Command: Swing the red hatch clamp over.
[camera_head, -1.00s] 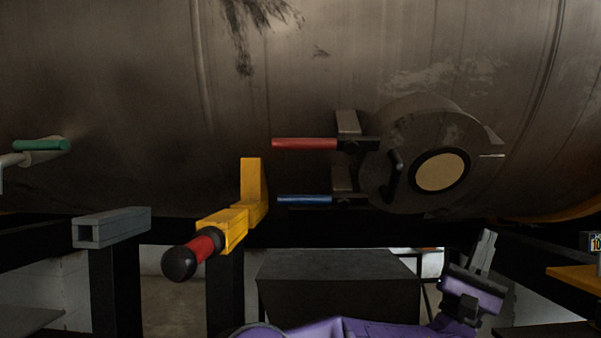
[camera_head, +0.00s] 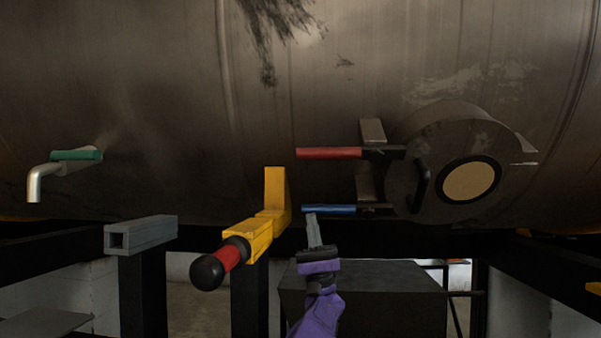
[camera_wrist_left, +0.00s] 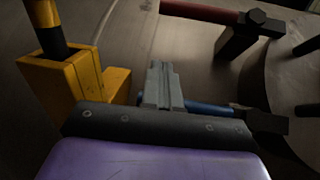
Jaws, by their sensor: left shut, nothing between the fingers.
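The red hatch clamp handle (camera_head: 328,153) sticks out to the left from its dark pivot beside the round hatch (camera_head: 455,175) on the tank. It also shows at the top of the left wrist view (camera_wrist_left: 200,12). A blue clamp handle (camera_head: 330,209) lies parallel below it, partly hidden behind my gripper in the left wrist view (camera_wrist_left: 208,108). My left gripper (camera_head: 312,219) is shut and empty, pointing up, just below the blue handle's left end in the head view. It appears apart from the red handle. My right gripper is not in view.
A yellow bracket (camera_head: 273,205) with a red and black grip (camera_head: 222,264) stands just left of my gripper. A grey square tube (camera_head: 140,234) and a tap with a green handle (camera_head: 76,155) are farther left. A dark box (camera_head: 400,300) stands below the tank.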

